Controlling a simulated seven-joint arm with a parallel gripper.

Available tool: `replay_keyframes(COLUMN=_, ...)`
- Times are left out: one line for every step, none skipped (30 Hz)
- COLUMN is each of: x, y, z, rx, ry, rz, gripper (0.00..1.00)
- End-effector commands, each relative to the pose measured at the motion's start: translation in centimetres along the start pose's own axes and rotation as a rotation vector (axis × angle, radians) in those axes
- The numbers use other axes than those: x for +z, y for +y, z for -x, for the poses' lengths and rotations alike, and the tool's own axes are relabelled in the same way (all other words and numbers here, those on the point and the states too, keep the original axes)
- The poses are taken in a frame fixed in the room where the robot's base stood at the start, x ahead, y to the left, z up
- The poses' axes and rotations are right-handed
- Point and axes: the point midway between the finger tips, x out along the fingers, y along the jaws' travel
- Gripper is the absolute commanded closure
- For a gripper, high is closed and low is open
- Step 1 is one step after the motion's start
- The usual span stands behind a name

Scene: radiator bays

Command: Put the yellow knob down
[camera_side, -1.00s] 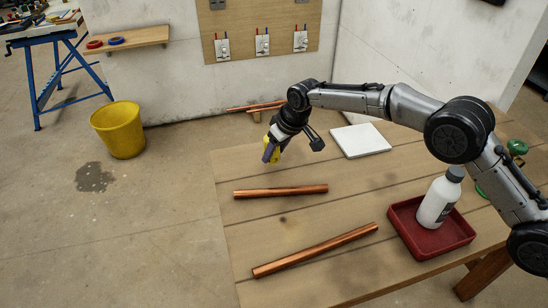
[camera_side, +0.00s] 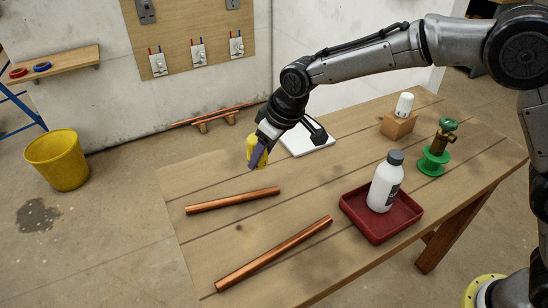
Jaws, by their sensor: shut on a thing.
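The yellow knob (camera_side: 255,147) is between the fingers of my gripper (camera_side: 257,155), which is shut on it. My gripper hides part of the knob. It is held in the air near the back left part of the wooden table (camera_side: 300,235), in front of a white tile (camera_side: 298,143). In the picture it is above and left of the white tile's front edge and above the upper copper pipe (camera_side: 233,200).
A second copper pipe (camera_side: 274,254) lies nearer. A red tray (camera_side: 405,217) holds a white bottle (camera_side: 383,186). A green-based valve (camera_side: 436,155) and a white knob on a wooden block (camera_side: 397,126) stand farther right. A yellow bucket (camera_side: 58,160) is on the floor.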

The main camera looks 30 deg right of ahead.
Motion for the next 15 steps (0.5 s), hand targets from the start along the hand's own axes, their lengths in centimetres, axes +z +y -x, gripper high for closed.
replay_keyframes(x=0.1, y=0.0, z=0.1, rx=0.0, ry=0.001, rz=-0.003, gripper=1.0)
replay_keyframes(x=0.1, y=0.0, z=0.1, rx=0.0, ry=0.002, rz=-0.009, gripper=1.0)
replay_keyframes(x=0.1, y=0.0, z=0.1, rx=0.001, ry=0.005, rz=-0.019, gripper=1.0)
replay_keyframes(x=0.0, y=0.1, z=0.1, rx=0.003, ry=0.009, rz=-0.029, gripper=1.0)
replay_keyframes(x=0.1, y=0.1, z=-0.1, rx=0.006, ry=0.008, rz=-0.04, gripper=1.0)
replay_keyframes(x=0.4, y=0.2, z=-0.4, rx=0.011, ry=0.008, rz=-0.057, gripper=1.0)
replay_keyframes(x=0.8, y=0.7, z=-0.5, rx=0.019, ry=0.006, rz=-0.079, gripper=1.0)
replay_keyframes(x=1.2, y=1.2, z=-0.7, rx=0.027, ry=0.005, rz=-0.101, gripper=1.0)
replay_keyframes(x=1.8, y=2.2, z=-0.7, rx=0.04, ry=0.006, rz=-0.132, gripper=1.0)
replay_keyframes(x=2.3, y=3.0, z=-0.8, rx=0.05, ry=0.005, rz=-0.156, gripper=1.0)
replay_keyframes(x=2.8, y=3.9, z=-0.7, rx=0.06, ry=0.005, rz=-0.182, gripper=1.0)
replay_keyframes(x=3.5, y=5.1, z=-0.7, rx=0.073, ry=0.005, rz=-0.214, gripper=1.0)
replay_keyframes(x=4.2, y=6.1, z=-0.6, rx=0.085, ry=0.003, rz=-0.239, gripper=1.0)
replay_keyframes(x=4.8, y=7.0, z=-0.6, rx=0.095, ry=0.003, rz=-0.264, gripper=1.0)
replay_keyframes(x=5.7, y=8.3, z=-0.4, rx=0.11, ry=0.004, rz=-0.297, gripper=1.0)
